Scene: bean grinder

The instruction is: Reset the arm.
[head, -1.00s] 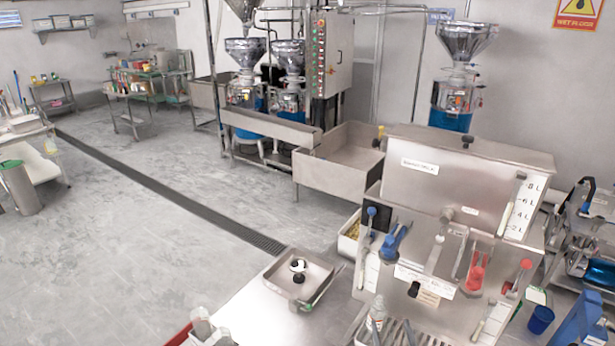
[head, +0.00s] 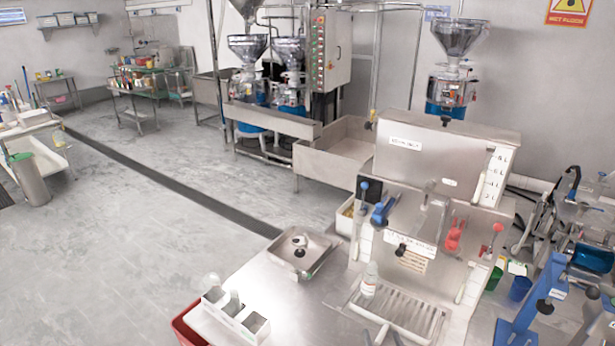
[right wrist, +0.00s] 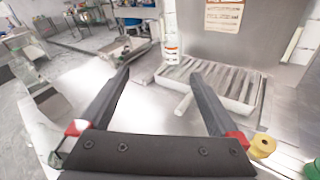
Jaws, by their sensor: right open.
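My right gripper (right wrist: 161,75) is open in the right wrist view, with two dark fingers spread apart and nothing between them. Its fingers point toward the slatted drip tray (right wrist: 245,100) of the steel machine. My left gripper is out of view.
The steel machine (head: 440,150) has blue and red levers on its front. A steel pan (head: 318,262) and small open containers (head: 234,312) sit on the steel table (head: 290,300). Blue stands (head: 530,310) crowd the right.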

